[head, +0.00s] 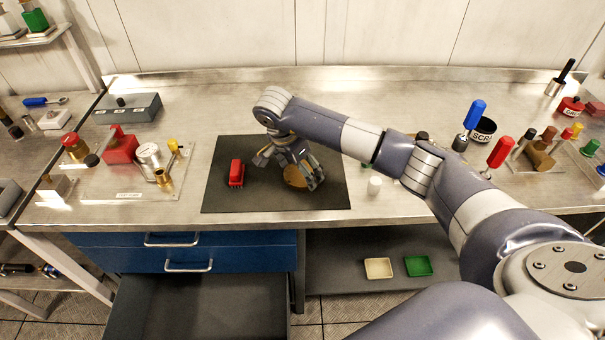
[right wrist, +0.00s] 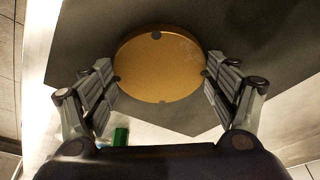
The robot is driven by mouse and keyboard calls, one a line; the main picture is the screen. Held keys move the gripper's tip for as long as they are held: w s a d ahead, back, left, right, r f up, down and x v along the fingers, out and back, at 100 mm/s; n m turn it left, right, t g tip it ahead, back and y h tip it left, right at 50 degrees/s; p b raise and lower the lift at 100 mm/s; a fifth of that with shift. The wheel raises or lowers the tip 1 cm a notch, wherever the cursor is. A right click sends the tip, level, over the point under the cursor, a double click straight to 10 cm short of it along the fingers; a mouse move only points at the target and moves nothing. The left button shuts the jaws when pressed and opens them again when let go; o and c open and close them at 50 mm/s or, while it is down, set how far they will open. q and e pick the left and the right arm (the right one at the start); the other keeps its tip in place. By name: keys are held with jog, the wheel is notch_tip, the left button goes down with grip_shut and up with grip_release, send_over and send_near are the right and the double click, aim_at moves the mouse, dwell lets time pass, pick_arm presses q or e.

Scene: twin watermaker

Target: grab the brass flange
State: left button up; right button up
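The brass flange (head: 295,176) is a round, gold-coloured disc on the dark mat, partly hidden by my right gripper in the head view. It shows almost whole in the right wrist view (right wrist: 160,64), with small dark spots near its rim. My right gripper (head: 290,178) is over the flange, pointing down. In the right wrist view its fingers (right wrist: 161,80) are spread wide, one on each side of the disc and close to its edge. I cannot tell whether they touch it. My left gripper is not in view.
The dark mat (head: 225,200) also bears a red block-like part (head: 236,173) left of the gripper. Blue- and red-handled tools (head: 474,115) stand at the right. An open drawer (head: 200,305) juts out below the bench.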

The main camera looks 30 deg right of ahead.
jog(key=shift+r, duration=0.1)
jog(key=c, duration=0.8)
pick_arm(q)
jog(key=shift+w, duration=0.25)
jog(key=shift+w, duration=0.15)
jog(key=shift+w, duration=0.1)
